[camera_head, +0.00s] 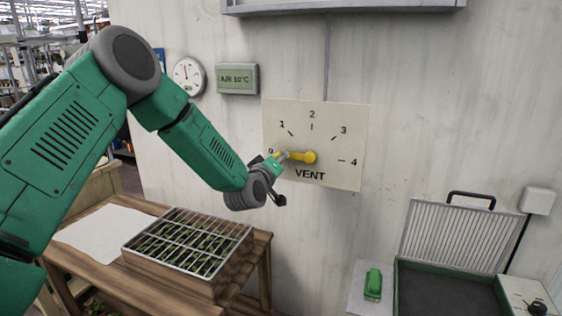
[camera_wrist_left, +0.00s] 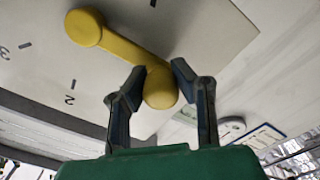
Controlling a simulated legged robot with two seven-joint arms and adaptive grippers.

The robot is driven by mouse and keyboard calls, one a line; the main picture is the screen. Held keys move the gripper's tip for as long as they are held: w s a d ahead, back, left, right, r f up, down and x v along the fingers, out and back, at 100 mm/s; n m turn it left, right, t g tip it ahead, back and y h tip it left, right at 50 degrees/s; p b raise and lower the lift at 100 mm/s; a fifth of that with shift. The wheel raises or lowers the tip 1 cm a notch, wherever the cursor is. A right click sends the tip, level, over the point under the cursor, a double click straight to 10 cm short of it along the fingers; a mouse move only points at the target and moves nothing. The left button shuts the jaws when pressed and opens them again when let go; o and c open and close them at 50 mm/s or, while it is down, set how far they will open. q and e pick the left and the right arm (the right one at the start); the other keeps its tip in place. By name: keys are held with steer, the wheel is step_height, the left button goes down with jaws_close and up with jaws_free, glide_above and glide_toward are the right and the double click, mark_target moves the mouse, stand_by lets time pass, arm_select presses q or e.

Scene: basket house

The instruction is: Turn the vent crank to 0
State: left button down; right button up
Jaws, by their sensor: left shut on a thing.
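The yellow vent crank (camera_head: 308,157) is mounted on a cream dial plate (camera_head: 345,120) on the wall, marked 0 to 4 above the word VENT. Its arm points left, toward the 0 mark, which is partly covered by my gripper. My left gripper (camera_head: 279,160) is at the knob end of the crank. In the left wrist view the fingers of my left gripper (camera_wrist_left: 159,76) are shut around the crank's round knob (camera_wrist_left: 160,90), and the crank arm runs up left to its hub (camera_wrist_left: 85,27). My right gripper is not in view.
A wooden table (camera_head: 120,240) at lower left holds a tray with a metal grid (camera_head: 190,240). A gauge (camera_head: 188,76) and an AIR 10°C display (camera_head: 237,79) hang left of the dial. An open lidded box (camera_head: 455,236) and a green block (camera_head: 373,284) are at lower right.

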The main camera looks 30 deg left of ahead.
arm_select(q)
steer(key=shift+s+a+f, duration=0.1)
steer(key=shift+s+f, duration=0.05)
steer(key=shift+f, duration=0.15)
steer(key=c, duration=1.3)
jaws_free()
steer(key=shift+o, duration=0.4)
steer(key=shift+a+r, duration=0.1)
steer(key=shift+r, duration=0.05)
steer(key=v, duration=1.2)
